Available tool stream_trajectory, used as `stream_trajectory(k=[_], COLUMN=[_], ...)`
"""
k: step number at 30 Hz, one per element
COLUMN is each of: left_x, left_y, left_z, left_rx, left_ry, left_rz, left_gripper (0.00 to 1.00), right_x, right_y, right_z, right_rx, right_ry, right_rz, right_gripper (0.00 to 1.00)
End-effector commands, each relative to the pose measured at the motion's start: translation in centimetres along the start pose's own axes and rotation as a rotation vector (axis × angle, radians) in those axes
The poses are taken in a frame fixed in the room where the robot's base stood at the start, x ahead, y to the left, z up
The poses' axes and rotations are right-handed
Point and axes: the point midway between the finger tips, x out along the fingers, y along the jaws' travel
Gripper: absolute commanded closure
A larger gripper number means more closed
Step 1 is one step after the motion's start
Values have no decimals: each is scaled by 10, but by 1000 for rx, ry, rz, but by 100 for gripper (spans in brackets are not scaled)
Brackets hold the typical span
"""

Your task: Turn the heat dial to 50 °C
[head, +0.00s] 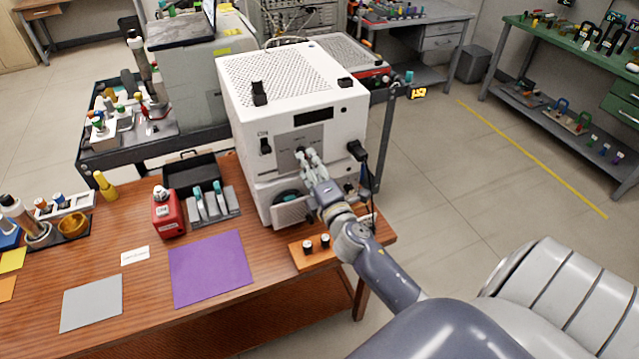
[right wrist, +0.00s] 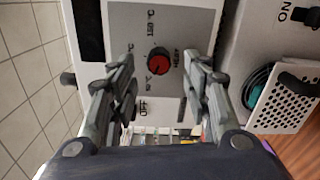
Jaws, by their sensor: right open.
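The white machine (head: 262,120) stands at the right end of the wooden table. Its grey front panel (head: 285,140) carries the heat dial, which my right gripper hides in the head view. In the right wrist view the heat dial (right wrist: 160,60) is a round knob with a red face and dark rim, with labels 50 °C, 150 °C, HEAT and OFF around it. I cannot read its setting clearly. My right gripper (head: 308,153) is open in front of the panel. In the right wrist view its fingers (right wrist: 160,73) are on either side of the dial, apart from it. My left gripper is not in view.
A black knob (head: 357,150) sticks out at the machine's front right edge, beside my gripper. A perforated drawer (head: 290,212) and a wooden block with black knobs (head: 308,258) are below.

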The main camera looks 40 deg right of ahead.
Motion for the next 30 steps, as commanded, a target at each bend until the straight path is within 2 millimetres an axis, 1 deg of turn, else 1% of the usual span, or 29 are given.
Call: stream_trajectory(k=[1,6,9,12,18,30], left_x=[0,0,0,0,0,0], left_y=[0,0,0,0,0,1], left_z=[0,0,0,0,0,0], left_rx=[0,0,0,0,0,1], left_ry=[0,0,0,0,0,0], left_rz=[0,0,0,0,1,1], left_gripper=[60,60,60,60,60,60], right_x=[-13,-47,-62,-73,-81,-81], right_y=[-2,-2,-1,-1,0,0], right_z=[0,0,0,0,0,0], right_rx=[1,2,2,0,-1,-1], right_ry=[0,-1,0,0,0,0], right_rz=[-4,-4,-2,-2,0,0], right_gripper=[55,55,55,55,55,55])
